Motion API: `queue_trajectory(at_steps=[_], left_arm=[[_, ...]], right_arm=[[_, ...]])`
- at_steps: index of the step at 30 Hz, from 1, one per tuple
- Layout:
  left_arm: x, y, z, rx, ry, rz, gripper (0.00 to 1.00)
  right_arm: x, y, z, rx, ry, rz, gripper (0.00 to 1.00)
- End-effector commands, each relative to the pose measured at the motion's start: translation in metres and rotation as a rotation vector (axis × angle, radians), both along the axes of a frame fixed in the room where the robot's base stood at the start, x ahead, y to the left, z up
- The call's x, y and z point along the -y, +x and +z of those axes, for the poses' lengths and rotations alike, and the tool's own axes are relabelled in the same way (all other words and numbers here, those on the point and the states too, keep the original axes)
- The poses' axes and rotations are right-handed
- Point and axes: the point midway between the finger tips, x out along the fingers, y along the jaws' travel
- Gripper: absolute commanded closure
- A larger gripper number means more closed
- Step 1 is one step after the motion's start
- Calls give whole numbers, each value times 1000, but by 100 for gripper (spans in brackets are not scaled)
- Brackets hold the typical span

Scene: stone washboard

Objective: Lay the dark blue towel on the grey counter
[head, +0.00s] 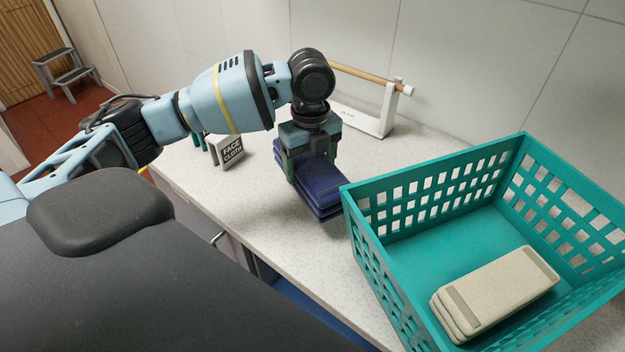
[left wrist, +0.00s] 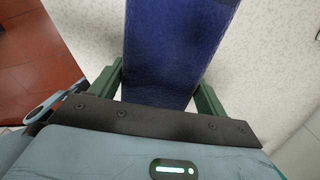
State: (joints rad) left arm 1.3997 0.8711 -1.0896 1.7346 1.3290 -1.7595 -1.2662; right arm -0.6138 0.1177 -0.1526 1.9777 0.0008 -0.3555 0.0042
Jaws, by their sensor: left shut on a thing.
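The dark blue towel (head: 318,190) is a folded stack at the grey counter, left of the teal basket. It also fills the middle of the left wrist view (left wrist: 172,45). My left gripper (head: 308,172) comes down over the towel from above and is shut on it, with a green finger on each side. The pale speckled grey counter (head: 215,185) lies below. Whether the towel's underside touches the counter is hard to tell. My right gripper is not in view.
A teal basket (head: 362,222) stands close to the right of the towel, with a folded beige towel (head: 495,292) inside. A "FACE CLOTH" sign (head: 231,151) stands to the left. A white holder with a wooden rod (head: 385,110) is behind. The counter's front edge is near.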

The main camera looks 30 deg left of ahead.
Motion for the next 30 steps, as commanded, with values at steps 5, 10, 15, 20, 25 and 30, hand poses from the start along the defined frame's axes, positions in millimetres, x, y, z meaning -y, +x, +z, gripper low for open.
queue_trajectory(at_steps=[5, 10, 15, 20, 25, 30], left_arm=[[0, 0, -20, -2, 0, 1, 57], [0, 0, -43, 0, 1, 1, 57], [0, 0, -49, 3, 0, 1, 57], [0, 0, -48, 3, 0, 0, 57], [0, 0, -51, 1, 0, 0, 21], [0, 0, -51, 1, 0, 0, 3]], right_arm=[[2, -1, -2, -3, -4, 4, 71], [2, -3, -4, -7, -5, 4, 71], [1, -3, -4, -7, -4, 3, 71], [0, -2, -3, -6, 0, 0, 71], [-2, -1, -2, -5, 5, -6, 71], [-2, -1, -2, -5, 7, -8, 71]])
